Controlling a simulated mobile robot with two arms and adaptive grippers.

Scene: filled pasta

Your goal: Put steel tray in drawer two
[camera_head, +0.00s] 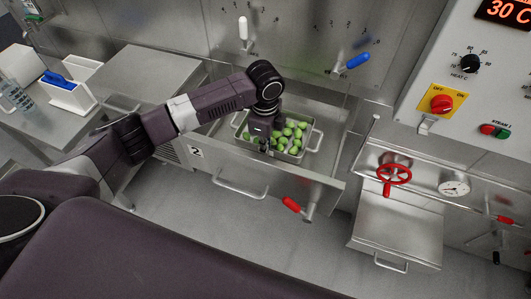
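The steel tray (291,157) holds several round green pieces (289,132). It lies inside the outline of the pulled-out drawer two (255,163), whose front carries a "2" label and a bar handle. I cannot tell whether the tray rests on the drawer floor. My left arm reaches in from the left, and my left gripper (263,138) points down at the tray's left part, among the green pieces. Its fingers are small and partly hidden, so whether they are open or shut on the tray is unclear. My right gripper is not in view.
A red-handled valve (292,204) sticks out at the drawer's front right. A white lever (243,28) and a blue lever (357,61) are on the wall behind. A red wheel valve (394,174) and a steel box (398,230) stand at right. A steel counter (143,73) is at left.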

